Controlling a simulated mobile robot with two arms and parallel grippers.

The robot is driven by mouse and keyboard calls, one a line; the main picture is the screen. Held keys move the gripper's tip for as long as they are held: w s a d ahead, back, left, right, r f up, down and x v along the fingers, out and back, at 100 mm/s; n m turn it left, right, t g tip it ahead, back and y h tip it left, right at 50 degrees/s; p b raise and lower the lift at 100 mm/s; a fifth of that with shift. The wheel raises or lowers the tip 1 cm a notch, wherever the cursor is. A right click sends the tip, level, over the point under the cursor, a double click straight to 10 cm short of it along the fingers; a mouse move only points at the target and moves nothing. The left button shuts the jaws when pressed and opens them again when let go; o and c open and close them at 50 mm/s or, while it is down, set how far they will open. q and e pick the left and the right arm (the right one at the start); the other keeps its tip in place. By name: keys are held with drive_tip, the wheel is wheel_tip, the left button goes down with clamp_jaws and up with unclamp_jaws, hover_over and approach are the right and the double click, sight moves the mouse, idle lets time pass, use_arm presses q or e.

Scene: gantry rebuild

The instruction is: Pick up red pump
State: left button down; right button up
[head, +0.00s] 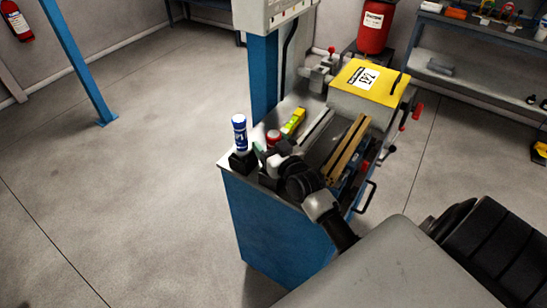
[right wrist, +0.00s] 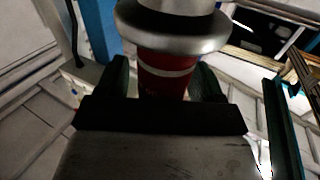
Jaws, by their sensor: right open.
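The red pump (right wrist: 165,75) stands close in front of my right gripper in the right wrist view, a red cylinder with a pale band and a wide metal collar above. In the right wrist view the two dark fingers (right wrist: 164,80) are open, one on each side of the red body. I cannot tell whether they touch it. My left gripper is not in view.
A blue-and-white can (head: 240,133) stands left of the pump near the worktop corner. A yellow-green box (head: 293,122) lies behind it. Long yellowish bars (head: 347,148) lie to the right. A yellow-topped unit (head: 368,82) stands at the back. Open floor lies left.

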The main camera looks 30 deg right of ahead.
clamp_jaws()
